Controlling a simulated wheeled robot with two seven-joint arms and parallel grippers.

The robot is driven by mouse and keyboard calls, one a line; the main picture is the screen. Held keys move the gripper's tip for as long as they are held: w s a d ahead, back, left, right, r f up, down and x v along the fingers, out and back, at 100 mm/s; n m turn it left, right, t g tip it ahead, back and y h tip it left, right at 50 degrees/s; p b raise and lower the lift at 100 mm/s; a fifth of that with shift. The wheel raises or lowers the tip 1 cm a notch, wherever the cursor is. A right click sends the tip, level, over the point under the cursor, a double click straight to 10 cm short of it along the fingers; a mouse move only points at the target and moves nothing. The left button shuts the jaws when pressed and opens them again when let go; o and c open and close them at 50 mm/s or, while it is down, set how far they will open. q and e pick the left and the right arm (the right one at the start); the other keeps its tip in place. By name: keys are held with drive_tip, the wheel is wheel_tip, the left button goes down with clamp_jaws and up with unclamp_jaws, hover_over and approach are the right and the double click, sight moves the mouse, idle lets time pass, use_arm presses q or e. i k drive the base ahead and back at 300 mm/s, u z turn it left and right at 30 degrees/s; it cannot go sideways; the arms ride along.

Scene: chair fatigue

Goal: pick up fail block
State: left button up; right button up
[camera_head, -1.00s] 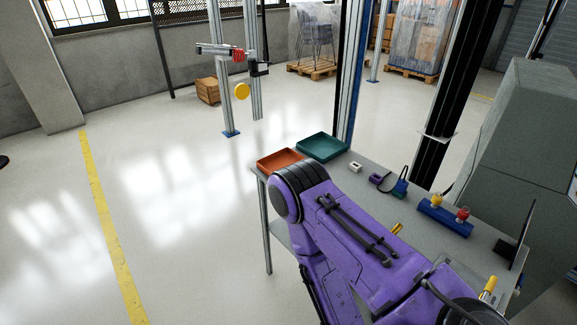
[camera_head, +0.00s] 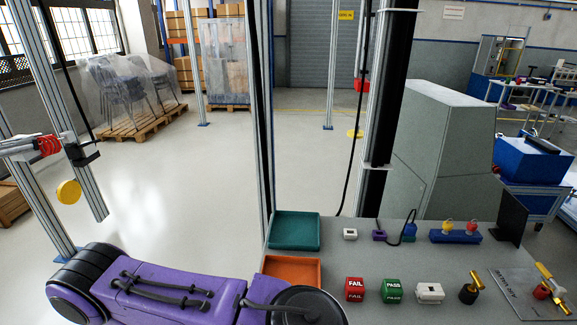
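The fail block (camera_head: 355,289) is a red cube with white FAIL lettering. It sits upright on the grey table (camera_head: 340,256), right of the orange tray. The green PASS block (camera_head: 392,290) stands just to its right, with a small gap between them. A purple arm of mine crosses the lower left of the view, left of the table and below the trays. Neither gripper shows, so I cannot see what they hold.
An orange tray (camera_head: 291,257) and a teal tray (camera_head: 294,231) are at the table's left. A white block (camera_head: 429,292), a black and brass piece (camera_head: 470,289) and a blue holder (camera_head: 455,237) stand to the right. A metal post (camera_head: 264,120) rises behind.

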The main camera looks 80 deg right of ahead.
sight(355, 287)
drive_tip(key=i, duration=0.45)
drive_tip(key=z, duration=3.45)
